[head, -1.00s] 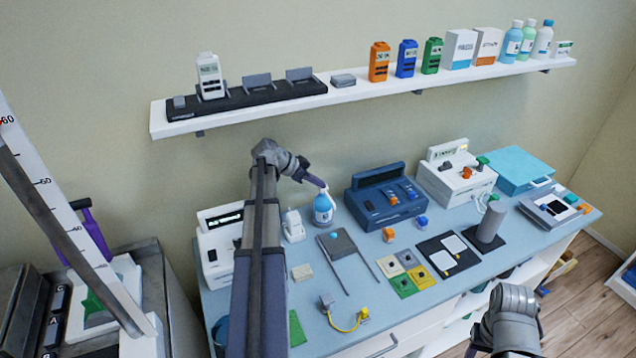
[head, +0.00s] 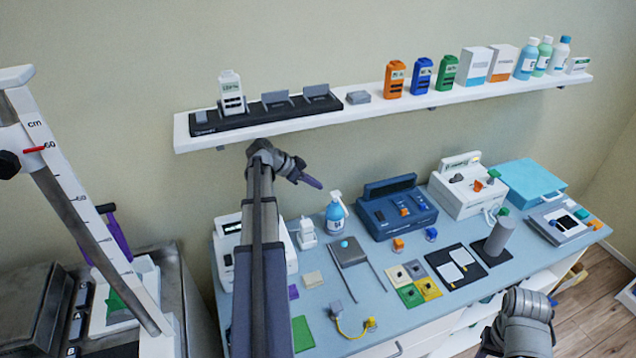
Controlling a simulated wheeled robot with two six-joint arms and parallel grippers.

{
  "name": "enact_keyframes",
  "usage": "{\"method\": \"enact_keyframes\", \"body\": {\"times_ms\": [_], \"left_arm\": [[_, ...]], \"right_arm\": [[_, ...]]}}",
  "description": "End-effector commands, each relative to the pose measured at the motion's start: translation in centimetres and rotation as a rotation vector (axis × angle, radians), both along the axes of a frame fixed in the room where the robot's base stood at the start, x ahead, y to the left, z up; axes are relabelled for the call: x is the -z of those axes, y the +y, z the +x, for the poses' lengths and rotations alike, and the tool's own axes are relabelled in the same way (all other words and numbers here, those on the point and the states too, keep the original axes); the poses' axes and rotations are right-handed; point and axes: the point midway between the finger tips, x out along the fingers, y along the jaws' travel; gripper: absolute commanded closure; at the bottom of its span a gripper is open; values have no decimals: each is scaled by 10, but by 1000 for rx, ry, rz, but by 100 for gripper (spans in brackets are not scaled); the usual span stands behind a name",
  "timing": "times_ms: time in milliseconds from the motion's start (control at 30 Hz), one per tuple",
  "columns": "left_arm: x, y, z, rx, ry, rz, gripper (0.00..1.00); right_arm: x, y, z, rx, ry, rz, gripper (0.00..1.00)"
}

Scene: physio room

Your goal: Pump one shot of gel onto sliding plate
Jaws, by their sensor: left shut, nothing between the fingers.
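The blue gel bottle (head: 335,214) with its white pump head stands upright on the blue bench top. Just in front of it is the grey sliding plate (head: 350,254), with two thin rails running forward. A small light-blue blob (head: 344,244) lies on the plate near its back edge. My left gripper (head: 313,183) is shut and empty, up and to the left of the pump head and apart from it. My right arm shows at the lower right; its gripper is mostly cut off by the bottom edge, so its jaws cannot be judged.
A dark blue device (head: 395,212) stands right of the bottle, and a small white holder (head: 307,235) stands left of it. Coloured pads (head: 410,293) and a yellow cable (head: 352,331) lie in front. A white wall shelf (head: 300,122) runs above.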

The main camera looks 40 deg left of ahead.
Motion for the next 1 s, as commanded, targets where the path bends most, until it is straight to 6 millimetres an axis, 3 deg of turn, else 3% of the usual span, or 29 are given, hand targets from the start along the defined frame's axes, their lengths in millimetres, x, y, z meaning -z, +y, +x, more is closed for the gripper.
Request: {"method": "enact_keyframes", "body": {"times_ms": [267,367,467,667,800,1000], "left_arm": [[0,-1,1,1,0,-1,100],[4,-18,5,11,22,-8,100],[14,-62,14,34,89,-26,100],[43,-198,22,75,317,-41,100],[61,-282,8,75,469,-5,100],[81,-384,-32,37,642,99,100]], "right_arm": [[0,0,0,0,0,0,50],[1,0,0,0,0,0,50],[4,0,0,0,0,0,50],[12,0,0,1,0,0,50],[17,0,0,1,0,0,50],[24,0,0,1,0,0,50]]}}
